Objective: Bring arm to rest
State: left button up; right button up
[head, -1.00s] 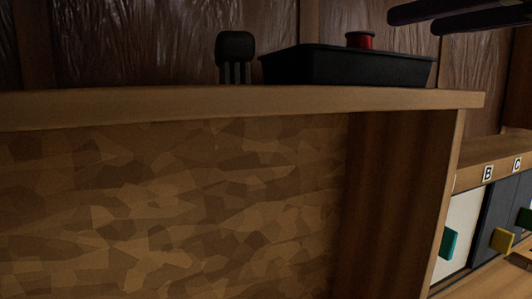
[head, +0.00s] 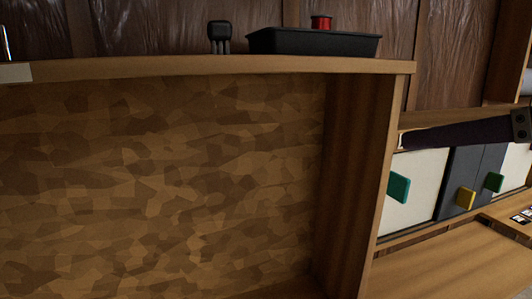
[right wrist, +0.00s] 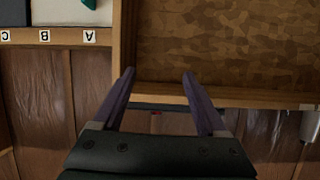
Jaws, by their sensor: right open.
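My right gripper (head: 408,140) is at the right of the head view. Its dark purple fingers point left, in front of a shelf edge and the panels with coloured knobs. In the right wrist view the right gripper (right wrist: 158,74) has its two fingers spread apart, with nothing held between them. The wooden shelf board (right wrist: 230,92) shows beyond the fingertips there. My left gripper is in neither view.
A black tray (head: 315,42) with a red spool (head: 321,22) stands on the wooden top ledge (head: 200,65), beside a dark pronged object (head: 219,37). A patterned back panel (head: 160,180) lies below. Green (head: 398,187) and yellow (head: 465,198) knobs are at right.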

jog(key=s+f+m+g+h, duration=0.1)
jog(key=s+f+g+h, duration=0.3)
jog(key=s+f+g, duration=1.2)
jog(key=s+r+t+p, duration=0.5)
jog(key=r+p, duration=0.4)
jog(key=p, duration=0.6)
jog(key=shift+s+d+r+t, duration=0.2)
jog(key=shift+s+t, duration=0.1)
jog(key=shift+t, duration=0.5)
jog(key=shift+f, duration=0.1)
